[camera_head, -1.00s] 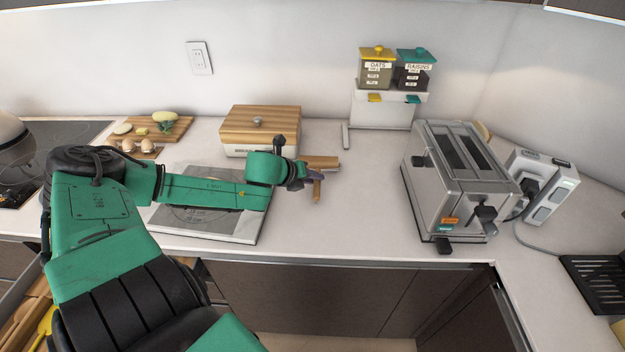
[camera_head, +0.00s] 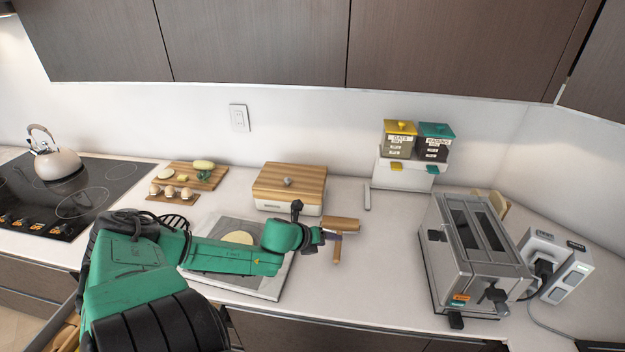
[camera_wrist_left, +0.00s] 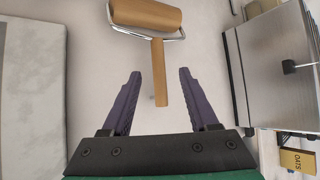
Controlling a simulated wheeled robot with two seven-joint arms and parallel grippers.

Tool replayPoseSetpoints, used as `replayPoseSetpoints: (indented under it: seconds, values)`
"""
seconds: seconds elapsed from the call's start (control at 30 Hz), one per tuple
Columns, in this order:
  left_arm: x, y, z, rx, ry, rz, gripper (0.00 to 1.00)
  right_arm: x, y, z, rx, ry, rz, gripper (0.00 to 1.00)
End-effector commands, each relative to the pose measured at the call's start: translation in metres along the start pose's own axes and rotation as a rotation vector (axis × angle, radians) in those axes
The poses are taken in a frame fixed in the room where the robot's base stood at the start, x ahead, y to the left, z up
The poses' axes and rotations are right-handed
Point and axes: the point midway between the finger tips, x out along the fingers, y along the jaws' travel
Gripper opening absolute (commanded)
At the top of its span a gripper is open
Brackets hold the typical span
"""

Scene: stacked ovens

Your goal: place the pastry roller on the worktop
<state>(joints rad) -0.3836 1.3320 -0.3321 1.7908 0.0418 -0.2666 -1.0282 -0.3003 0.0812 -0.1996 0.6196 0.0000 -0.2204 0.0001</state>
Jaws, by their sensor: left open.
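The pastry roller (camera_head: 342,224) has a wooden cylinder, a metal frame and a wooden handle. It appears to lie on the white worktop (camera_head: 385,270), right of the pastry board (camera_head: 255,285). My left gripper (camera_head: 331,236) is at the roller's handle. In the left wrist view, the open purple fingers of my left gripper (camera_wrist_left: 158,76) stand on either side of the handle (camera_wrist_left: 159,72), with gaps on both sides. The roller's cylinder (camera_wrist_left: 147,15) is beyond the fingertips. I cannot tell the exact height of the fingers above the worktop. My right gripper is not in view.
A wooden-lidded bread box (camera_head: 290,188) stands behind the roller. A toaster (camera_head: 470,260) stands to the right, with a power strip (camera_head: 560,270) beyond it. Labelled canisters (camera_head: 398,143) stand at the back. The worktop between roller and toaster is clear.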

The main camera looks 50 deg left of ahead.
Motion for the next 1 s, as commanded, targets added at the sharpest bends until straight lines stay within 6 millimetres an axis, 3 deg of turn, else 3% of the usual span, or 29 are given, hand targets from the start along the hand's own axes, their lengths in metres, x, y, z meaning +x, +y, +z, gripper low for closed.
replayPoseSetpoints:
  seconds: [0.03, 0.07, 0.17, 0.67, 1.0]
  values:
    - [-0.020, -0.005, 0.005, -0.002, 0.005, 0.007, 0.60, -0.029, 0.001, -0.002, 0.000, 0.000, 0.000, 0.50]
    - [-0.026, -0.005, 0.005, -0.004, 0.005, 0.008, 0.60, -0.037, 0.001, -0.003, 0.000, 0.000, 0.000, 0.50]
    - [-0.027, 0.005, -0.002, -0.003, 0.004, 0.009, 0.60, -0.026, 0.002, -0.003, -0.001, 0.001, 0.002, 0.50]
    - [-0.073, 0.001, -0.002, -0.005, 0.002, 0.002, 0.60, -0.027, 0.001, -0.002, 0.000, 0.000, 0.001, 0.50]
    - [-0.077, 0.001, 0.000, 0.001, 0.001, 0.003, 0.60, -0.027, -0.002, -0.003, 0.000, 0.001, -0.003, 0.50]
